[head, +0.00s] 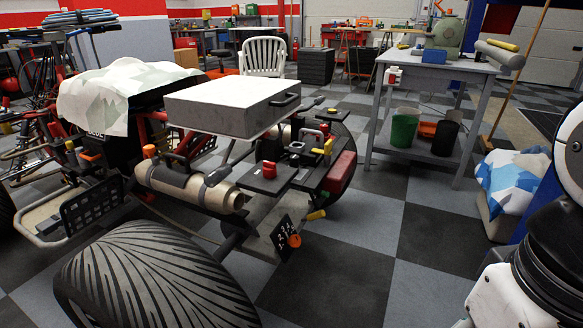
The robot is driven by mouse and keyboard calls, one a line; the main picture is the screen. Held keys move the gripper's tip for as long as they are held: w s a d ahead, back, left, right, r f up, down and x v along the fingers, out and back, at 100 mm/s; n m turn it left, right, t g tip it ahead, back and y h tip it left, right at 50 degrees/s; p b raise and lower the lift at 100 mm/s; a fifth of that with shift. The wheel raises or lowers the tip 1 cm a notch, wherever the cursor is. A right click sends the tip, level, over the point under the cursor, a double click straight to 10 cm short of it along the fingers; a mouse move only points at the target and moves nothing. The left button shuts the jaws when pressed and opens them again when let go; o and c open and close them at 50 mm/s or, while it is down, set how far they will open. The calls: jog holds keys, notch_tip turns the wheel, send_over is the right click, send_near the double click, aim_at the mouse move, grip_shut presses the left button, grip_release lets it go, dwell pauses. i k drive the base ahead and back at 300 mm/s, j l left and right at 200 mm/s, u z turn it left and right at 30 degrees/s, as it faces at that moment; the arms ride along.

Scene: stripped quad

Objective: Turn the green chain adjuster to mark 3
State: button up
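I cannot make out a green chain adjuster in the head view. A small tilted black plate with white marks (281,234) hangs low at the rear of the stripped quad, with an orange knob (294,240) at its lower right. The marks are too small to read. A red knob (268,170) sits on a dark flat plate (262,182) above it. Yellow and red parts (328,147) stand to the right of that plate. My gripper is not in view; only black and white parts of my arm show at the right edge.
A large tyre (150,280) fills the lower left. A grey case (232,104) lies on top of the quad. A workbench (437,66) with a green bin (404,129) beneath stands at the right. The checkered floor (370,220) right of the quad is clear.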

aim_at(326, 194)
jog(key=i+l, duration=0.15)
jog(key=l, duration=0.2)
jog(key=i+l+u, duration=0.1)
jog(key=i+l, duration=0.25)
jog(key=l, duration=0.3)
jog(key=i+l, duration=0.15)
jog(key=l, duration=0.2)
jog(key=i+l+u, duration=0.1)
jog(key=l, duration=0.25)
jog(key=i+l, duration=0.2)
jog(key=l, duration=0.15)
jog(key=i+l, duration=0.15)
jog(key=l, duration=0.2)
jog(key=j+u, duration=0.05)
